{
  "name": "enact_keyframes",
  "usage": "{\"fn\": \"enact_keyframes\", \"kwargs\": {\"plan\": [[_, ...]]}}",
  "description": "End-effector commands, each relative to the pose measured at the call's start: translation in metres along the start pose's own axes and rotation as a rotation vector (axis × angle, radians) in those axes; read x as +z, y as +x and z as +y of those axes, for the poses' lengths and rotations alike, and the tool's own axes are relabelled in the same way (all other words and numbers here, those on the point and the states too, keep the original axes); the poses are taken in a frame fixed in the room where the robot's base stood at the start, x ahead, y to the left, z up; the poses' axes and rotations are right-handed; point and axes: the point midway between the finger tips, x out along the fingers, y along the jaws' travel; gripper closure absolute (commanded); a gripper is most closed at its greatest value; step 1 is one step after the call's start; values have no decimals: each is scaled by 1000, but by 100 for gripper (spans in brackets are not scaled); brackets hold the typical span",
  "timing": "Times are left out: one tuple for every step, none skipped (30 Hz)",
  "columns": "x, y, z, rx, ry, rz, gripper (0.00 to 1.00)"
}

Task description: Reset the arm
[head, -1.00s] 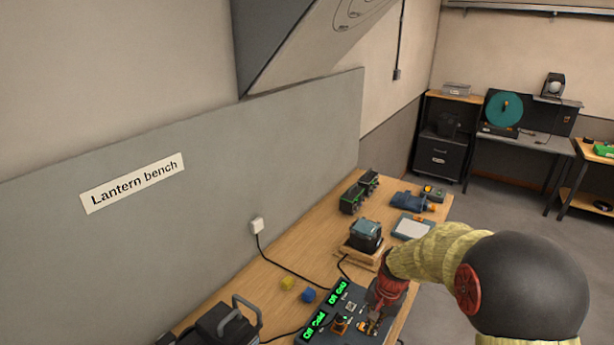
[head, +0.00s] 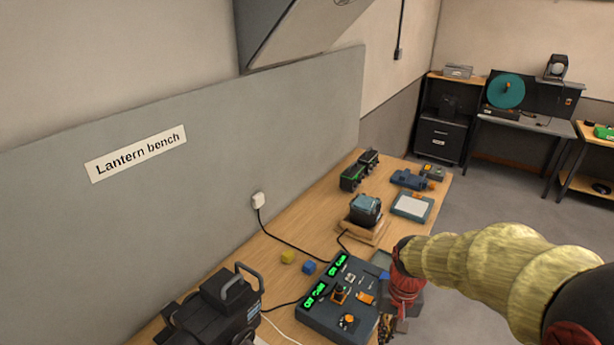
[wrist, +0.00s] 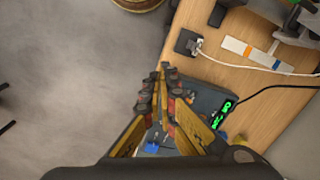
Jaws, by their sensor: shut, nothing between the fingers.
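My arm reaches in from the right in the head view. My gripper (wrist: 164,72) is shut and empty in the wrist view, its yellow fingers converging at their tips. In the head view it hangs off the right side of the dark control box, by the bench's front edge, and its fingertips are hard to make out. The control box (head: 318,313) has two lit green displays, small sliders and orange knobs. It also shows in the wrist view (wrist: 203,98), partly hidden behind my fingers. The display text is too small to read surely.
The grey wall panel (head: 220,180) stands behind. Open floor (head: 480,215) lies to the right.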

Motion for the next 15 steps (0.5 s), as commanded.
{"fn": "enact_keyframes", "kwargs": {"plan": [[11, -5, 2, 2, -25, 22, 100], [18, -9, 4, 4, -41, 33, 100], [28, -14, 6, 6, -65, 52, 100], [35, -18, 7, 8, -80, 67, 100], [43, -22, 9, 10, -96, 82, 100], [54, -26, 11, 13, -116, 104, 100], [61, -28, 13, 15, -130, 121, 100], [68, -31, 14, 17, -143, 140, 100], [78, -34, 17, 19, -159, 165, 100], [85, -36, 18, 21, -169, 184, 100], [92, -37, 20, 22, -178, 204, 100], [101, -38, 22, 23, -188, 232, 100], [106, -39, 23, 24, -194, 255, 100], [112, -40, 24, 24, -199, 278, 100], [119, -41, 26, 24, -204, 310, 100]]}}
